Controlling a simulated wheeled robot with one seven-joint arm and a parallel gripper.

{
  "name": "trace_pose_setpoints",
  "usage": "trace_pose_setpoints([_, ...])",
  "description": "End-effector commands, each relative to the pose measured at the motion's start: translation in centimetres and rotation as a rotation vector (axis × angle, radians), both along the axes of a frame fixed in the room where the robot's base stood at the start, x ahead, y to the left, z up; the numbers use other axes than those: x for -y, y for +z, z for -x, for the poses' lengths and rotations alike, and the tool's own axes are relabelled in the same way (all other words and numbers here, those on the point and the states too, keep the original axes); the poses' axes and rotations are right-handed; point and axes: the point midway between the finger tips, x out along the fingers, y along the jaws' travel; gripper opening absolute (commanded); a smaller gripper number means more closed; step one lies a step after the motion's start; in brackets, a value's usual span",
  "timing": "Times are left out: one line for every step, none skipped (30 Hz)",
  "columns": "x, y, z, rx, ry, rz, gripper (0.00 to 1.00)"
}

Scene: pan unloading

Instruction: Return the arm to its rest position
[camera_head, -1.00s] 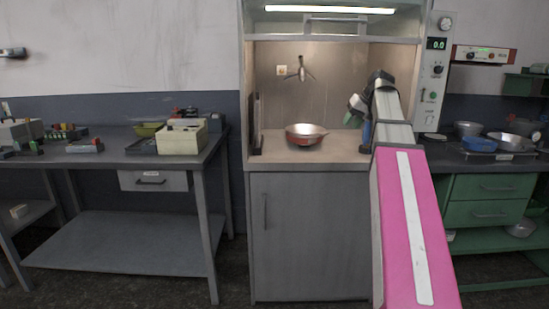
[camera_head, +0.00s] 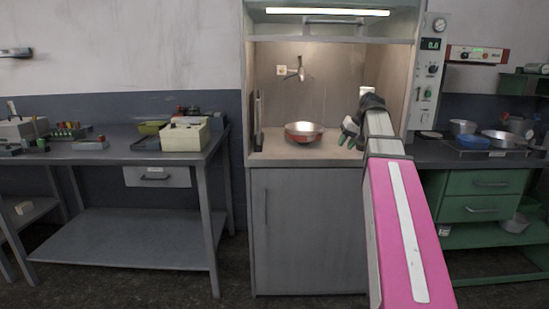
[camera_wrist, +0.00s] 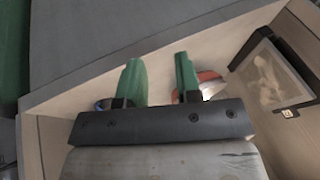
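My gripper (camera_head: 348,136) is at the right side of the lit hood, at the end of my pink arm. Its two green fingers show apart in the wrist view (camera_wrist: 161,80), with nothing between them, so it is open and empty. A red pan with a shiny metal inside (camera_head: 304,132) rests on the hood's worktop (camera_head: 275,148), to the left of my gripper and apart from it. In the wrist view the pan (camera_wrist: 208,82) is partly hidden behind the right finger. A small blue thing shows beside the left finger, mostly hidden.
The hood's side panel (camera_head: 432,85) stands close to the right of my arm. A grey table (camera_head: 95,150) with boxes is at the left. A green bench at the right holds metal bowls (camera_head: 500,139) and a blue item (camera_head: 474,142). Floor between table and hood is open.

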Motion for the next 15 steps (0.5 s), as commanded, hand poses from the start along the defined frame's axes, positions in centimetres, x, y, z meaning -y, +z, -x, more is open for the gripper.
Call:
trace_pose_setpoints([-0.3, -1.4, 0.2, -0.010, -0.003, 0.004, 0.31])
trace_pose_setpoints([-0.5, -2.2, 0.3, -0.018, -0.006, 0.009, 0.31])
trace_pose_setpoints([-0.7, -3.3, 0.4, -0.026, -0.010, 0.014, 0.31])
trace_pose_setpoints([-0.8, -4.3, 0.5, -0.033, -0.014, 0.017, 0.31])
trace_pose_setpoints([-1.0, -5.3, 0.7, -0.040, -0.017, 0.022, 0.31])
trace_pose_setpoints([-1.3, -6.9, 0.9, -0.053, -0.022, 0.031, 0.31])
trace_pose_setpoints([-1.6, -8.0, 1.1, -0.061, -0.025, 0.037, 0.31])
trace_pose_setpoints([-1.8, -9.3, 1.3, -0.069, -0.028, 0.043, 0.31])
trace_pose_setpoints([-2.1, -10.8, 1.6, -0.080, -0.032, 0.053, 0.31])
trace_pose_setpoints([-2.3, -12.0, 1.9, -0.089, -0.035, 0.059, 0.31])
trace_pose_setpoints([-2.6, -13.0, 2.1, -0.096, -0.038, 0.066, 0.31])
trace_pose_setpoints([-2.9, -14.6, 2.5, -0.107, -0.042, 0.077, 0.31])
trace_pose_setpoints([-3.1, -15.6, 2.8, -0.115, -0.044, 0.083, 0.31])
trace_pose_setpoints([-3.3, -16.8, 3.1, -0.123, -0.046, 0.090, 0.31])
trace_pose_setpoints([-3.6, -18.2, 3.6, -0.132, -0.049, 0.102, 0.31])
